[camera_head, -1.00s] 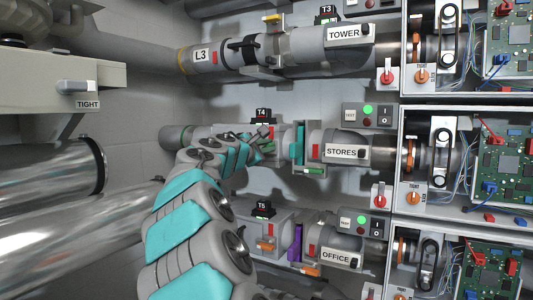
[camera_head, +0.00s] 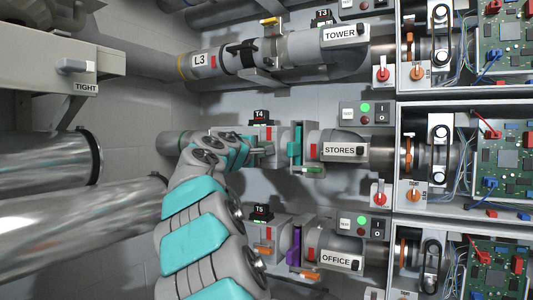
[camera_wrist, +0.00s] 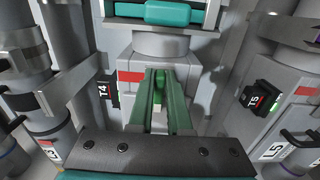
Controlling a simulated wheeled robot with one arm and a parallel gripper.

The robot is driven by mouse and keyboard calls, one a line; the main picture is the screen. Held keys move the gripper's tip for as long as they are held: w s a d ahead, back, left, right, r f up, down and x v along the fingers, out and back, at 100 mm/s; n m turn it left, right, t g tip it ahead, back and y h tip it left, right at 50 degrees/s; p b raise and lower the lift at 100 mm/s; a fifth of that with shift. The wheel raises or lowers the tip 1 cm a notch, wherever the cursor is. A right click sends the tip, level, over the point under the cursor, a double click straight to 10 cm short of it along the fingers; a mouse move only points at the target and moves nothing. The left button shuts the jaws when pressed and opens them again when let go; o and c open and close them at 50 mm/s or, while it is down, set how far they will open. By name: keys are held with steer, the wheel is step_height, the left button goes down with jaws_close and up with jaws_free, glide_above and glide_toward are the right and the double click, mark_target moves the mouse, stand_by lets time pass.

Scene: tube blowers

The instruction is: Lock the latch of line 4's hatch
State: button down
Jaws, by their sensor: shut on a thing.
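Line 4 runs across the middle of the head view, with its T4 tag (camera_head: 262,117) above a grey hatch box (camera_head: 283,133) and a STORES label (camera_head: 340,150). My gripper (camera_head: 266,150) reaches the box from the left, at its front face. In the wrist view my gripper (camera_wrist: 168,78) points at the pale box with a red mark (camera_wrist: 130,76). Its fingers are closed on a green latch (camera_wrist: 168,92), which they mostly hide. I cannot tell whether the latch is fully seated.
A teal gate plate (camera_head: 295,147) and green handle (camera_head: 313,169) sit right of the hatch. Line 3 (camera_head: 199,60) runs above. Line 5's box (camera_head: 262,232), with an orange latch (camera_head: 262,250), is close below my arm. Large metal pipes (camera_head: 45,165) stand left.

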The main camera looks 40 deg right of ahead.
steer(key=shift+f, duration=0.1)
stand_by(0.3)
steer(key=c, duration=0.9)
jaws_free()
steer(key=shift+o, duration=0.2)
steer(key=v, duration=0.8)
steer(key=shift+d, duration=0.1)
